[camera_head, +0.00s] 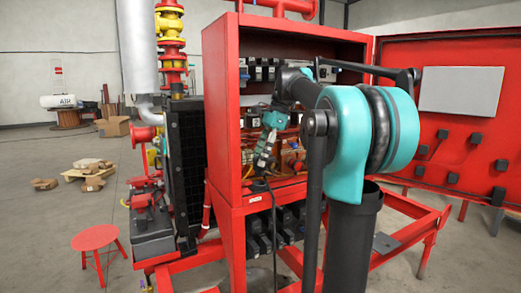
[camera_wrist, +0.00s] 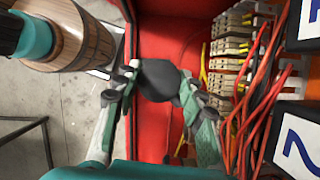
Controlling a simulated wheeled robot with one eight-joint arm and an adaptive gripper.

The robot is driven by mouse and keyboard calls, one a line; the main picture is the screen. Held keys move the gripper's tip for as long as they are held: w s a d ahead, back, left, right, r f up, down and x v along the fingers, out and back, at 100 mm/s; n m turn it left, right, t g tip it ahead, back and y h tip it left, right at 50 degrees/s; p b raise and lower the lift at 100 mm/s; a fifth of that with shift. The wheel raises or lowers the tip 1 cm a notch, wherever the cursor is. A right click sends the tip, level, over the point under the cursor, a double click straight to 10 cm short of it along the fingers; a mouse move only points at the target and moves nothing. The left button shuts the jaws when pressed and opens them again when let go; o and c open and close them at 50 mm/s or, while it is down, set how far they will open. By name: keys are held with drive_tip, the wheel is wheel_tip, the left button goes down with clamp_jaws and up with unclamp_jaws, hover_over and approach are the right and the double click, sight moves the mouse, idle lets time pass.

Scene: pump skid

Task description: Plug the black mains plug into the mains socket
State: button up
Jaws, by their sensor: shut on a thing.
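In the wrist view, the black mains plug (camera_wrist: 158,80) is a dark round body between the two fingertips of my gripper (camera_wrist: 157,92). Both fingers touch its sides, so the gripper is shut on it. In the head view, my gripper (camera_head: 261,165) points down inside the open front of the red cabinet. A black cable (camera_head: 273,215) hangs below it; the plug itself is too small to make out there. I cannot pick out the mains socket with certainty in either view.
The red cabinet (camera_head: 223,115) holds electrical devices and wiring. In the wrist view, red wires (camera_wrist: 252,95) and terminal blocks (camera_wrist: 232,45) lie close right of the gripper, beside numbered white panels (camera_wrist: 297,145). The cabinet door (camera_head: 450,135) stands open at right. A red stool (camera_head: 95,238) is at left.

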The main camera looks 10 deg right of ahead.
sight(261, 169)
drive_tip(key=shift+f, duration=0.75)
drive_tip(key=shift+f, duration=1.7)
idle(0.8)
drive_tip(key=o, duration=1.4)
drive_tip(key=shift+c, duration=0.2)
drive_tip(key=v, duration=1.2)
drive_tip(key=shift+s+a, duration=0.1)
